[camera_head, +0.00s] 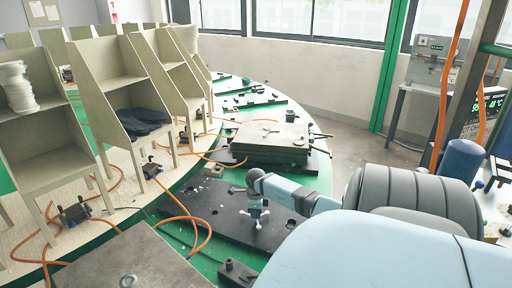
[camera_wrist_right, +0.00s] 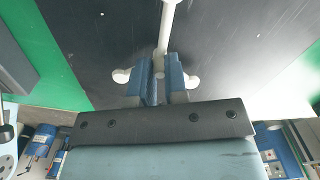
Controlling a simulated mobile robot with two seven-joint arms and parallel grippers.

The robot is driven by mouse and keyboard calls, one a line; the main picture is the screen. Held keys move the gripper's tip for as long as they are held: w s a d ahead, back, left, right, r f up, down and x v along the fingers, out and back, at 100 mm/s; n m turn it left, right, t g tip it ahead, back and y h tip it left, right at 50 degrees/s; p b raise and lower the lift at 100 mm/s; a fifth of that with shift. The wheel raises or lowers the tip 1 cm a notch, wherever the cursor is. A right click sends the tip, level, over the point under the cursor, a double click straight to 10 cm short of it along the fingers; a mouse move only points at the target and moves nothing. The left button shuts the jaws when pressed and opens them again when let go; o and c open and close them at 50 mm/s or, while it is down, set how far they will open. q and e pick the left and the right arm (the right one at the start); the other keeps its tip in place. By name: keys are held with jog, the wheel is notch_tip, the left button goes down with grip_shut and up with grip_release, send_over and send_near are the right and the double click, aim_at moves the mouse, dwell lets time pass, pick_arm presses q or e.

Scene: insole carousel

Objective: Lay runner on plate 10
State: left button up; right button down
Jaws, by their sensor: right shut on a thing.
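My right gripper (camera_head: 257,201) is shut on a small white branched piece, the runner (camera_head: 259,214), over a dark plate (camera_head: 205,200) with round holes. In the right wrist view the gripper's blue fingers (camera_wrist_right: 166,88) close around the runner (camera_wrist_right: 168,22); its straight stem points up the picture and rounded ends stick out on both sides. The dark surface (camera_wrist_right: 110,35) lies behind it. I cannot tell whether the runner touches the plate. No plate number is readable. My left gripper is not in view.
The green carousel (camera_head: 318,178) carries a stacked metal mould (camera_head: 270,138) beyond the dark plate and a grey plate (camera_head: 135,262) at front left. Pale shelf stands (camera_head: 112,82) line the left, one holding dark pieces (camera_head: 143,121). Orange hoses (camera_head: 207,232) loop nearby. A blue cylinder (camera_head: 460,160) stands right.

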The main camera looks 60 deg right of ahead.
jog(key=shift+f, duration=0.2)
jog(key=shift+f, duration=0.1)
jog(key=shift+f, duration=0.15)
jog(key=c, duration=1.1)
grip_release()
jog(key=shift+c, duration=0.2)
jog(key=shift+r, duration=0.2)
jog(key=shift+r, duration=0.25)
notch_tip(320, 180, up, 12)
jog(key=shift+f, duration=0.2)
